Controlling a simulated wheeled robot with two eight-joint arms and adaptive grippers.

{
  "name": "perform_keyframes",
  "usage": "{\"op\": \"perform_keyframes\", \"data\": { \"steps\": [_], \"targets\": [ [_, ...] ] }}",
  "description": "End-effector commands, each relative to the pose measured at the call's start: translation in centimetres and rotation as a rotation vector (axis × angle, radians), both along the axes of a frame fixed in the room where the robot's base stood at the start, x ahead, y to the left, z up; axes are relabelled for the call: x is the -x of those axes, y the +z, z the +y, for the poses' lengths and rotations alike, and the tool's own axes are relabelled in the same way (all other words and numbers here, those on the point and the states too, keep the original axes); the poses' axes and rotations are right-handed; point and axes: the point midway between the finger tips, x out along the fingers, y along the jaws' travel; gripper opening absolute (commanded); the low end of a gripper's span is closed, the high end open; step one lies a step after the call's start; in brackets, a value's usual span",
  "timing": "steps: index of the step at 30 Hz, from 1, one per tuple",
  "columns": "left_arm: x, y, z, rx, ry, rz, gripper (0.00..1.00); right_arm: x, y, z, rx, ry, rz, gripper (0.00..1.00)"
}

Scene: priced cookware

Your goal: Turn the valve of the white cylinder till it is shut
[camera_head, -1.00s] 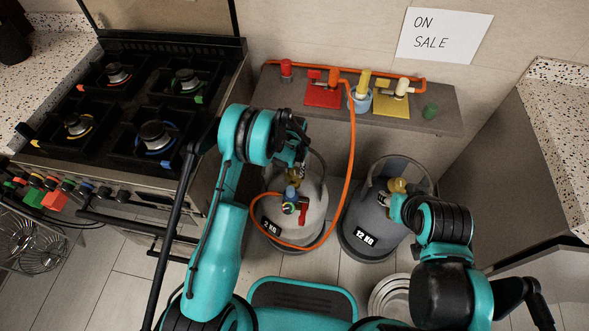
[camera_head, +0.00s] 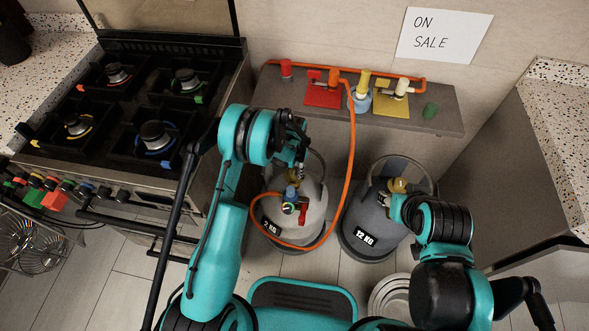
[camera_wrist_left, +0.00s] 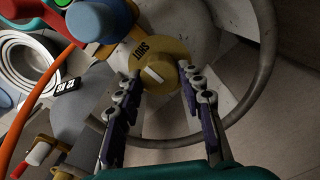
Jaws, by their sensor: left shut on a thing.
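The white cylinder (camera_head: 303,212) stands on the floor with an orange hose and a red and blue fitting on top. Its yellow valve knob (camera_wrist_left: 158,74) shows in the left wrist view, with a white bar mark just below the word SHUT, which appears upside down. My left gripper (camera_wrist_left: 163,88) is shut on the knob, one finger on each side. In the head view its wrist hides most of the knob. My right gripper (camera_head: 388,200) is by the top of the grey 12 KG cylinder (camera_head: 368,225); its fingers are too small to judge.
A stove (camera_head: 150,120) stands at the left. A shelf (camera_head: 445,115) behind the cylinders carries the orange pipe and taps. The orange hose (camera_head: 349,150) hangs in front of it.

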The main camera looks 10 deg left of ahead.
Motion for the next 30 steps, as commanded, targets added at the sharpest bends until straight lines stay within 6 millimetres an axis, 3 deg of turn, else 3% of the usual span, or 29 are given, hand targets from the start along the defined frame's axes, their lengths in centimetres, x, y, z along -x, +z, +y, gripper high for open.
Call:
{"op": "perform_keyframes", "data": {
  "steps": [2,3,5,6,17,20,30],
  "targets": [
    [0.0,0.0,0.0,0.0,-0.001,0.0,0.09,0.0,0.0,0.0,0.0,0.0,0.0,0.4],
    [0.0,0.0,0.0,0.0,-0.001,0.0,0.4,0.0,0.0,0.0,0.0,0.0,0.0,0.4],
    [0.0,0.0,0.0,0.0,-0.001,0.0,0.56,0.0,0.0,0.0,0.0,0.0,0.0,0.4],
    [0.0,0.0,0.0,0.0,0.0,0.0,0.59,0.0,0.0,0.0,0.0,0.0,0.0,0.4],
    [0.0,0.6,0.0,0.0,0.0,0.0,0.59,0.0,0.0,0.0,0.0,0.0,0.0,0.4],
    [0.0,1.9,0.0,0.0,0.0,0.0,0.59,0.0,0.0,0.0,0.0,0.0,0.0,0.4],
    [0.0,9.1,0.0,0.0,0.0,0.0,0.59,0.0,0.0,0.0,0.0,0.0,0.0,0.4]
  ]
}}
